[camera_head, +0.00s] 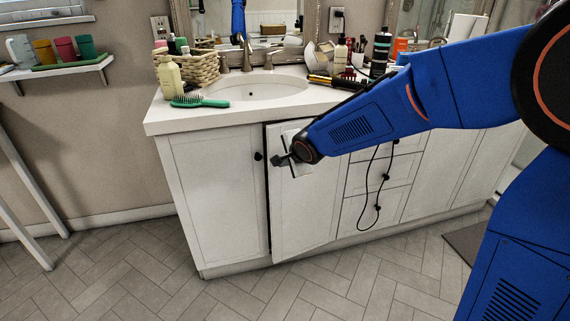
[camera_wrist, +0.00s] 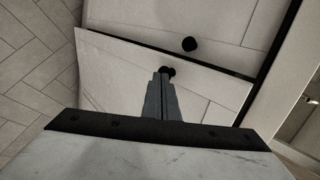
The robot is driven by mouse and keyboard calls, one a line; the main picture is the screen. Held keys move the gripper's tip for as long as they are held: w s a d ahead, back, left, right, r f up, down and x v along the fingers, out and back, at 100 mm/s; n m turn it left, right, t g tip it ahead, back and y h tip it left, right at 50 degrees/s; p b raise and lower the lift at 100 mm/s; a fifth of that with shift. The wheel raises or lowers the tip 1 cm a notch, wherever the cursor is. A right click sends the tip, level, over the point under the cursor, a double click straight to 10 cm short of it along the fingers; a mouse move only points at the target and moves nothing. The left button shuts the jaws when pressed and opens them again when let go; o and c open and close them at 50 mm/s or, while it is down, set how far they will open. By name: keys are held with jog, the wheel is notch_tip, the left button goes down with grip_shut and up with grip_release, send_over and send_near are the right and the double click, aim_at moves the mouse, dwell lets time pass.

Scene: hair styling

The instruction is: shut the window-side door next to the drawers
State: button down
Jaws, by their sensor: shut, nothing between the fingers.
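The white cabinet door next to the drawers (camera_head: 305,215) stands slightly ajar, with a dark gap along its left edge. It also shows in the wrist view (camera_wrist: 120,75), tilted out from the cabinet front. My gripper (camera_head: 276,162) is at the upper left part of this door, near its free edge. In the wrist view my gripper (camera_wrist: 164,72) is shut and empty, its tips at the door's black knob (camera_wrist: 170,71). I cannot tell whether they touch it. The drawers (camera_head: 375,193) are right of the door, partly behind my arm.
A closed door (camera_head: 215,195) with a black knob (camera_head: 258,156) is left of the ajar one. A black cord (camera_head: 366,195) hangs over the drawers. The countertop (camera_head: 190,118) holds a green brush (camera_head: 200,101), a basket and bottles. The floor in front is clear.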

jog(key=w+a, duration=0.2)
jog(key=w, duration=0.1)
jog(key=w+a, duration=0.1)
jog(key=shift+w, duration=0.35)
jog(key=shift+s+d, duration=0.15)
jog(key=shift+s, duration=0.1)
